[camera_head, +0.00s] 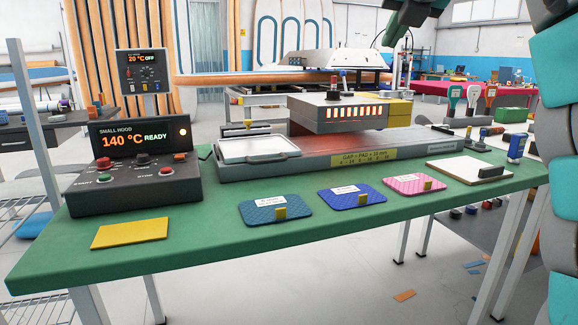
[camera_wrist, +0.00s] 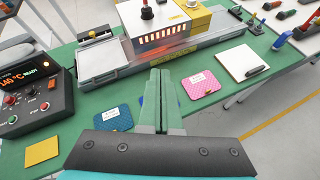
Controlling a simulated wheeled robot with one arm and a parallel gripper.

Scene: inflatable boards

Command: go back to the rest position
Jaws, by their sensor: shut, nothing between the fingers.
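My gripper (camera_wrist: 160,74) is shut and empty in the wrist view, its green-grey fingers pointing away above the green table (camera_head: 120,258). Behind and below the fingers in that view lie the pads and the heating machine. The fingers hide part of the blue pad between the teal and pink pads. In the head view only parts of my arm show, at the right edge and top right; the fingers cannot be made out there.
On the table stand a control box (camera_head: 135,185) reading 140 °C READY and a hood machine (camera_head: 350,111) with a glowing front. A yellow sheet (camera_head: 130,233), teal pad (camera_head: 262,212), blue pad (camera_head: 340,200), pink pad (camera_head: 425,182) and white board (camera_head: 465,170) lie along the front.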

